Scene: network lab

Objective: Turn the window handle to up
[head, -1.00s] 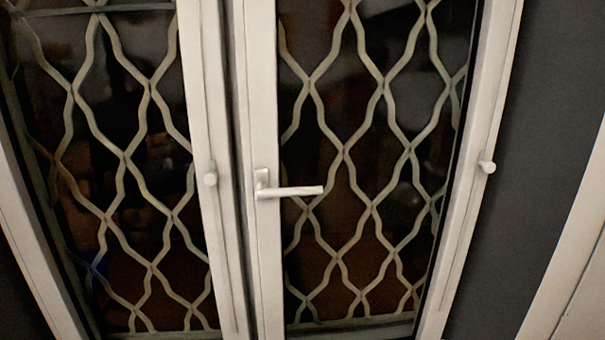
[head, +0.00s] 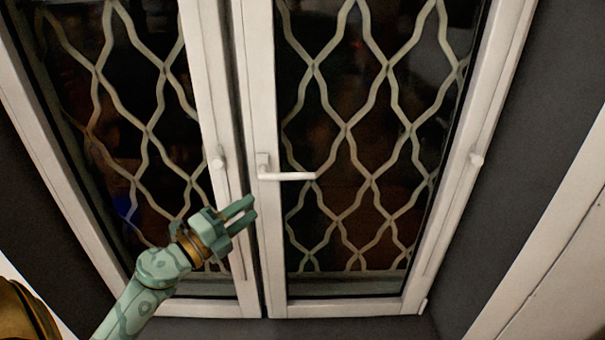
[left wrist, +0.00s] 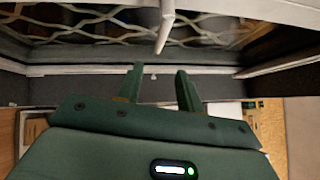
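The white window handle (head: 287,176) sits on the frame of the right sash and points sideways to the right, roughly level. It also shows in the left wrist view (left wrist: 164,30), beyond the fingers. My left gripper (head: 246,212) is below and to the left of the handle in the head view, apart from it. Its two green fingers are parted with nothing between them, as the left wrist view (left wrist: 158,78) also shows. My right gripper is in neither view.
The window has two white-framed sashes with a wavy lattice (head: 345,130) behind the glass. A small white knob (head: 218,162) is on the left sash and another (head: 477,160) on the right frame. Dark grey wall (head: 500,190) flanks the window.

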